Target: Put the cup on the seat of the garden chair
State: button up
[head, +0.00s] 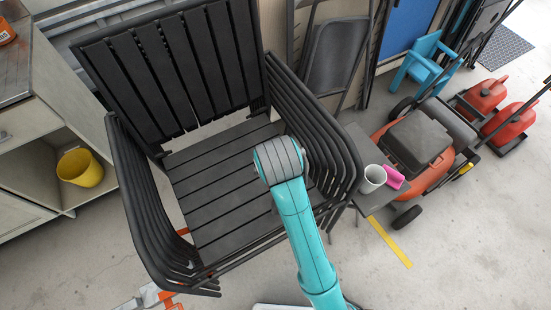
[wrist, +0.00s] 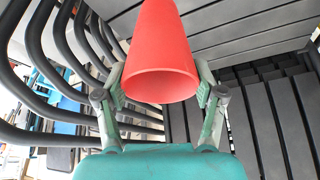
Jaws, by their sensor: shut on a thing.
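My gripper (wrist: 162,92) is shut on a red tapered cup (wrist: 160,50). Its wide end faces the wrist camera, and its far end runs out of the top of that view. The black garden chair (head: 215,190) is a stack of slatted chairs with tube arms. My wrist is above the right part of its seat (head: 208,178) in the head view, hiding the gripper and the red cup there. The seat slats (wrist: 250,40) show behind the cup in the wrist view. I cannot tell the gap between cup and seat.
A small grey side table (head: 362,150) right of the chair holds a white cup (head: 373,178) and a pink item (head: 394,177). The chair's armrests (wrist: 55,60) rise beside the seat. A yellow bucket (head: 80,168) sits on a shelf at left; a red mower (head: 420,150) stands at right.

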jog(key=shift+s+f, duration=0.15)
jog(key=shift+f, duration=2.35)
jog(key=shift+f, duration=0.2)
jog(key=shift+f, duration=0.55)
jog(key=shift+f, duration=0.2)
jog(key=o, duration=1.3)
jog(key=shift+o, duration=0.2)
